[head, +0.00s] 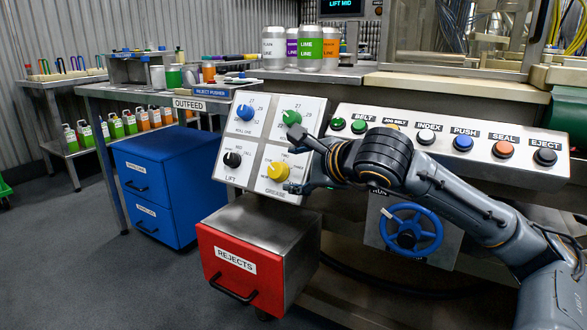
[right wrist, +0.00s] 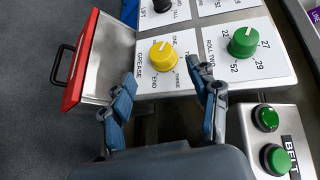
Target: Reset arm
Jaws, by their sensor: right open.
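My right arm reaches in from the right in the head view. My right gripper (head: 292,160) is open and empty in front of the dial panel (head: 254,112). In the right wrist view the spread fingers of the right gripper (right wrist: 168,98) have the yellow GREASE knob (right wrist: 164,55) beyond the gap between them. That yellow knob (head: 278,171) and a green knob (head: 291,116) show near the fingers in the head view. A blue knob (head: 245,112) and the black LIFT knob (head: 232,159) are on the panel's left half. My left gripper is not in view.
A button panel (head: 420,128) runs right of the dials, partly behind my arm. Below it is a blue handwheel (head: 411,229). A red-fronted REJECTS drawer (head: 240,267) is under the dials. Several cans (head: 310,47) stand on the top behind. Open floor (head: 80,260) lies at left.

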